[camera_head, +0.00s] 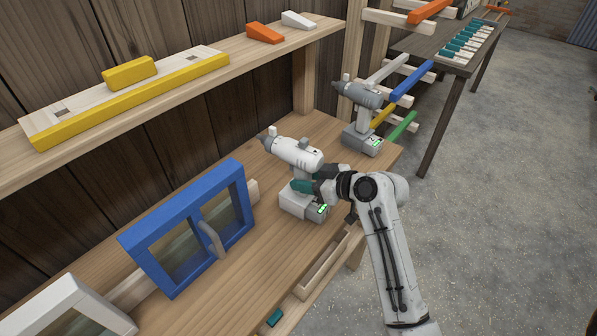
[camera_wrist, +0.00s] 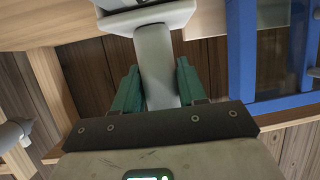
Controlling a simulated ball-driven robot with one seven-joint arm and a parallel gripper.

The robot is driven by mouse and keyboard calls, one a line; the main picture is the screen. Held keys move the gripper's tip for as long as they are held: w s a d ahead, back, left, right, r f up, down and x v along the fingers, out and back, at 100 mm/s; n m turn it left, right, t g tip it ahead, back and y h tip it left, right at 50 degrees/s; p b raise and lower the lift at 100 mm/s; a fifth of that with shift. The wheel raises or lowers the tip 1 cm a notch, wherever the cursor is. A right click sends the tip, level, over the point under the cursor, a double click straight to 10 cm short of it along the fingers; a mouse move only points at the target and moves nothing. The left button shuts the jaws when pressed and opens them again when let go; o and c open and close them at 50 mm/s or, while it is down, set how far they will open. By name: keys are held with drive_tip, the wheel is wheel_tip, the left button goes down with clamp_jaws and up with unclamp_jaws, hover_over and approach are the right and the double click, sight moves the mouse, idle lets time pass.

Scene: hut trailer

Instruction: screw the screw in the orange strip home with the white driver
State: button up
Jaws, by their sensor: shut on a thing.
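The white driver (camera_head: 297,153) is upright at the bench, its grey nose toward the left. I cannot tell whether its base rests on the bench or is just clear of it. My gripper (camera_head: 310,187) is shut on the driver's handle from the right. In the wrist view, the teal fingers of my gripper (camera_wrist: 157,78) stand on both sides of the pale handle of the white driver (camera_wrist: 152,55). An orange strip (camera_head: 430,11) is at the top of the rack at the upper right. Its screw is too small to make out.
A grey driver (camera_head: 361,95) stands behind the white one. Blue (camera_head: 411,80), yellow (camera_head: 383,115) and green (camera_head: 403,127) strips are on the rack. A blue-framed window (camera_head: 188,224) stands left on the bench (camera_head: 245,275). The shelf (camera_head: 182,85) overhangs. Floor at the right is clear.

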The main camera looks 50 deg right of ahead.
clamp_jaws()
drive_tip(key=shift+r, duration=0.15)
drive_tip(key=shift+r, duration=0.15)
